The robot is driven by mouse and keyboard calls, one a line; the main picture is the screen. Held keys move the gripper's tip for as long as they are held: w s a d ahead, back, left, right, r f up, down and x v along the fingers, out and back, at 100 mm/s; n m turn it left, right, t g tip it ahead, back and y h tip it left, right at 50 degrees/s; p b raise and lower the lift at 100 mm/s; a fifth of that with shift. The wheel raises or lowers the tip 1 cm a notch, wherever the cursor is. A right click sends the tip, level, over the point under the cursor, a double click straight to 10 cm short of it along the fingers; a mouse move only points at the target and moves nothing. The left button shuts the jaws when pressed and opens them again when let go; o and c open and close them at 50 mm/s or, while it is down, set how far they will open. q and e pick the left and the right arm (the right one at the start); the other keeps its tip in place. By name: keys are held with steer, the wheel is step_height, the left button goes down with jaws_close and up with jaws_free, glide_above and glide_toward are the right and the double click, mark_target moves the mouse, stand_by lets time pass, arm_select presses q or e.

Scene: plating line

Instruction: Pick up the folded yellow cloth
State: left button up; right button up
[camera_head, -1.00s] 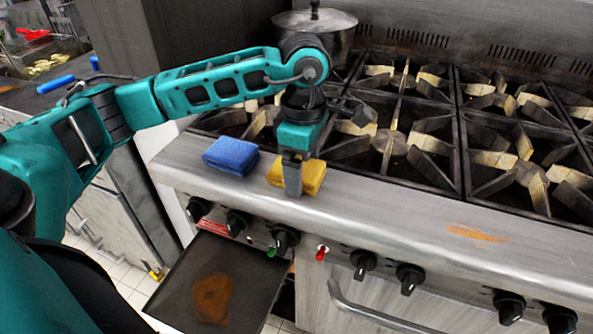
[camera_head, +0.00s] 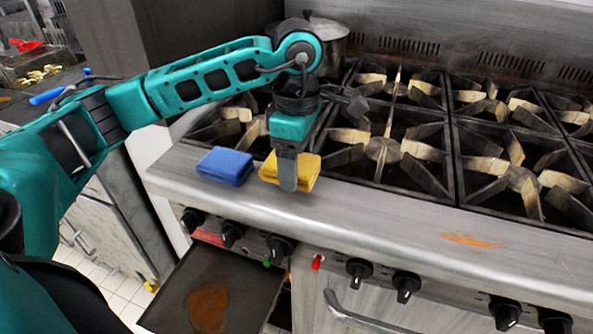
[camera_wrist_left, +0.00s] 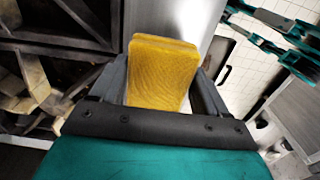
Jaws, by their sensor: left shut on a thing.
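The folded yellow cloth (camera_head: 304,170) is on or just above the steel front ledge of the stove; I cannot tell whether it touches the ledge. My left gripper (camera_head: 286,178) points down over it and is shut on it. One finger covers part of the cloth in the head view. In the left wrist view the cloth (camera_wrist_left: 162,72) sits between the two fingers of the gripper (camera_wrist_left: 160,85).
A folded blue cloth (camera_head: 225,166) lies on the ledge (camera_head: 370,215) just left of the yellow one. Burner grates (camera_head: 385,150) and a lidded pot (camera_head: 328,45) are behind. Knobs (camera_head: 358,270) line the front above a pulled-out tray (camera_head: 240,275). The ledge to the right is clear except for an orange stain (camera_head: 472,240).

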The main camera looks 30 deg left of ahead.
arm_select(q)
step_height(320, 180, up, 17)
steer(key=p, duration=0.3)
steer(key=shift+f, duration=0.15)
steer(key=shift+c, duration=0.6)
steer(key=d+f+m, duration=0.1)
steer(key=f+m, duration=0.1)
steer(key=m, duration=0.1)
steer(key=d+f+m, duration=0.1)
steer(key=f+m, duration=0.2)
steer(key=d+f+m, duration=0.1)
steer(key=f+m, duration=0.2)
steer(key=shift+w, duration=0.35)
steer(key=d+f+m, duration=0.1)
steer(key=f+m, duration=0.1)
steer(key=m, duration=0.1)
steer(key=d+f+m, duration=0.1)
steer(key=f+m, duration=0.2)
steer(key=m, duration=0.1)
steer(key=s+d+f+m, duration=0.1)
steer(key=f+m, duration=0.1)
steer(key=m, duration=0.1)
steer(key=shift+s+f, duration=0.1)
steer(key=shift+f, duration=0.3)
steer(key=shift+s+d+f+m, duration=0.1)
steer(key=shift+d+f+m, duration=0.25)
steer(key=shift+m, duration=0.45)
steer(key=shift+a+f, duration=0.1)
steer(key=shift+a, duration=0.05)
